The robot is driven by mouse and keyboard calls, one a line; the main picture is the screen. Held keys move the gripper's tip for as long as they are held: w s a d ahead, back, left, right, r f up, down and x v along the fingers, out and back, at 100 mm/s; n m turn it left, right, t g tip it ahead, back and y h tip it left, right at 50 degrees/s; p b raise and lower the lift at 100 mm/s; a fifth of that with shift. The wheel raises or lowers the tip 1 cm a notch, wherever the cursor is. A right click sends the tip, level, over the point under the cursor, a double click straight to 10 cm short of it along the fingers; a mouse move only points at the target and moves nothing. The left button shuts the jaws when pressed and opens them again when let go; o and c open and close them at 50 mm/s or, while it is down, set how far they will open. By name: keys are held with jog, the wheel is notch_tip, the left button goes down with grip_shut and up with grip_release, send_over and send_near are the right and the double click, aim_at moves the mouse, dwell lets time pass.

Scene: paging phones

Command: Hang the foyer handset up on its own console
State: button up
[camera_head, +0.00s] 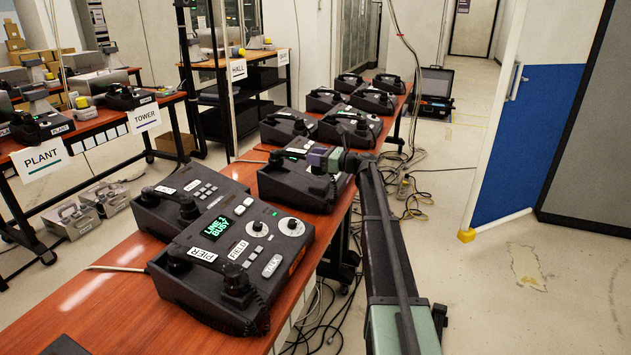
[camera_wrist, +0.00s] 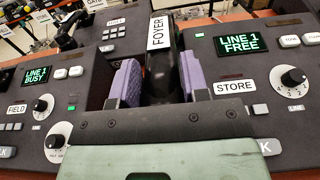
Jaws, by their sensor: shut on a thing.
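My gripper (camera_head: 326,160) is over a dark console (camera_head: 292,188) midway along the orange table in the head view. In the wrist view, my gripper's purple fingers (camera_wrist: 158,82) are shut on a dark handset (camera_wrist: 160,75). A white FOYER label (camera_wrist: 157,32) shows at the handset's far end. The console to the right of the fingers (camera_wrist: 232,75) reads LINE 1 FREE, with a STORE label and a dial. The lower part of the handset is hidden behind my gripper. I cannot tell whether the handset touches a cradle.
Several consoles with handsets fill the far end (camera_head: 340,125). Tables marked PLANT, TOWER and HALL stand to the left.

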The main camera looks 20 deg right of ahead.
aim_at(316, 168)
notch_tip(316, 168, down, 4)
jog(key=b, duration=0.4)
jog(key=shift+f, duration=0.25)
jog(key=shift+r, duration=0.3)
jog(key=shift+f, duration=0.2)
jog(key=o, duration=1.1)
jog(key=shift+c, duration=0.2)
jog(key=shift+r, duration=0.2)
jog(key=v, duration=1.2)
